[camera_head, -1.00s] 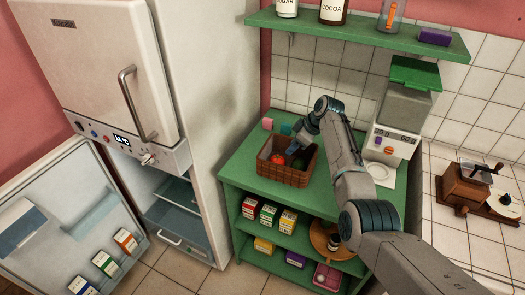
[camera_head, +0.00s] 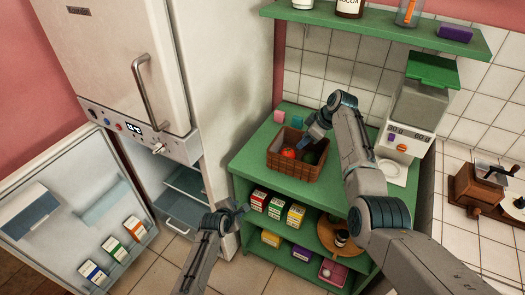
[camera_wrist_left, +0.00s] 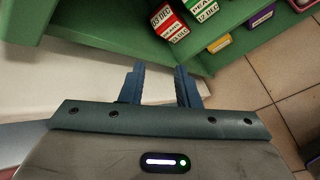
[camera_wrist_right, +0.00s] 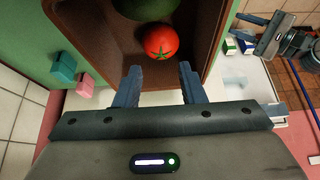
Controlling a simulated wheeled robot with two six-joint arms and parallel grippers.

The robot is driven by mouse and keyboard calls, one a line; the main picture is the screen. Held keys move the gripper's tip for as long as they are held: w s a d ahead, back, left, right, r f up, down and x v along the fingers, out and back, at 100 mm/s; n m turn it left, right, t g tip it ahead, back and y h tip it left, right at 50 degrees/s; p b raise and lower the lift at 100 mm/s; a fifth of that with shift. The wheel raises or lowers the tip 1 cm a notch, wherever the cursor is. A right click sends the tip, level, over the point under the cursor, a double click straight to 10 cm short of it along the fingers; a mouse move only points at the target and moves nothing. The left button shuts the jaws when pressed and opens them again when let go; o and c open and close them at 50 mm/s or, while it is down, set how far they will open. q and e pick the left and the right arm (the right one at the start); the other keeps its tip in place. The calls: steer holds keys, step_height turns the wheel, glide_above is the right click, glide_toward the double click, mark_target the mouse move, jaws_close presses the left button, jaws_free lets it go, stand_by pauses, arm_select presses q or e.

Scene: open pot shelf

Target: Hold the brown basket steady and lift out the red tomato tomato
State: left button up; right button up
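The brown basket (camera_head: 291,166) stands on top of the green shelf unit. The red tomato (camera_head: 288,153) lies inside it, next to a dark green item (camera_head: 309,157). In the right wrist view the tomato (camera_wrist_right: 160,41) lies in the basket (camera_wrist_right: 206,22) just beyond my fingertips. My right gripper (camera_wrist_right: 158,72) is open and empty at the basket's rim, and in the head view it is partly hidden by its own arm. My left gripper (camera_wrist_left: 161,70) is open and empty, low in front of the shelf unit and beside the fridge, apart from the basket.
Cartons (camera_head: 275,208) stand on the shelf below the basket. A pink block (camera_head: 279,116) and a teal block (camera_head: 297,121) lie behind the basket. The fridge door (camera_head: 75,215) hangs open at left.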

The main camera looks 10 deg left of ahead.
arm_select(q)
steer(key=w+r+n, duration=0.1)
steer(key=w+r, duration=0.1)
steer(key=r, duration=0.3)
steer(key=w+d+r+n+t, duration=0.1)
steer(key=w+r+n, duration=0.1)
steer(key=r, duration=0.2)
steer(key=w+d+r+n+t, duration=0.1)
steer(key=w+r+n, duration=0.1)
steer(key=r, duration=0.3)
steer(key=shift+w+r+h, duration=0.25)
steer(key=shift+r+h, duration=0.05)
arm_select(e)
steer(key=shift+s, duration=0.1)
arm_select(q)
steer(key=n+t+h, duration=0.1)
steer(key=n, duration=0.3)
glide_toward(275, 141)
steer(key=shift+h, duration=0.3)
steer(key=x, duration=1)
steer(key=shift+w+a+r, duration=0.1)
steer(key=shift+w+a, duration=0.1)
steer(key=shift+a, duration=0.05)
steer(key=shift+c, duration=0.4)
jaws_close()
steer(key=shift+o, duration=0.4)
jaws_free()
steer(key=shift+s, duration=0.15)
